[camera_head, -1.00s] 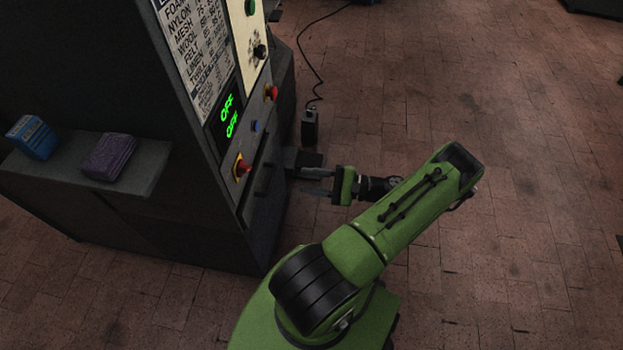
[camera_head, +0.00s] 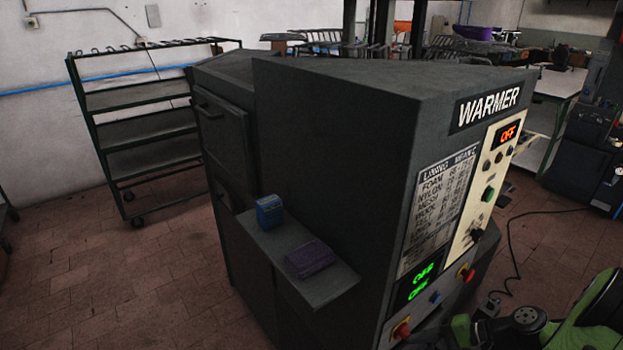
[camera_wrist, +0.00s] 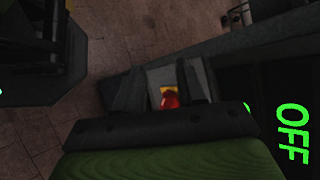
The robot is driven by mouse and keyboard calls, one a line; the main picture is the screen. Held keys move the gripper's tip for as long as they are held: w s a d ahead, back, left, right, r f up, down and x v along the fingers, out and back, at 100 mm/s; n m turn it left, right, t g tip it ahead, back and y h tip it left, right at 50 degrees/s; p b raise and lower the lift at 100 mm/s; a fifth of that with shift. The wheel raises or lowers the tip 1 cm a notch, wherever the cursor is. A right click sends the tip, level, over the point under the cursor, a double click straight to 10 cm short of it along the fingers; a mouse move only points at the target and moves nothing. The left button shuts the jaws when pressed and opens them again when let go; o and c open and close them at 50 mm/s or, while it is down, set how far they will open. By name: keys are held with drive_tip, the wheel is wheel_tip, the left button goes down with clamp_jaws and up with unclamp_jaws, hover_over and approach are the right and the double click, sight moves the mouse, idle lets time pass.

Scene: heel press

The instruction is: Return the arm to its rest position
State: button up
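My green arm (camera_head: 598,312) shows at the lower right of the head view, cut by the frame edge. It is beside the front panel of the dark warmer machine (camera_head: 330,130). My gripper (camera_wrist: 161,75) shows in the wrist view with its two dark fingers apart and nothing held between them. A red button on a yellow base (camera_wrist: 169,98) appears between the fingers, beyond them. I cannot tell how far away it is. In the head view the fingertips are hard to make out against the dark panel.
The machine's side shelf (camera_head: 330,288) holds a blue box (camera_head: 269,212) and a purple block (camera_head: 310,259). Red knobs (camera_head: 401,329) stick out of the panel near my arm. A cable (camera_head: 512,245) lies on the floor. A shelf rack (camera_head: 140,130) stands back left.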

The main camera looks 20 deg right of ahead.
drive_tip(key=a+r+n+g+h+p, duration=0.2)
drive_tip(key=a+r+n+g+h, duration=0.35)
drive_tip(key=a+r, duration=0.8)
drive_tip(key=s+a+r+n+t+h+p, duration=0.1)
drive_tip(key=s+a+r+n+t+h, duration=0.2)
drive_tip(key=s+a+r+n+t, duration=0.2)
drive_tip(key=s+r+n, duration=0.3)
drive_tip(key=shift+s+a+r+p, duration=0.15)
drive_tip(key=shift+a+r+p, duration=0.15)
drive_tip(key=shift+r, duration=0.1)
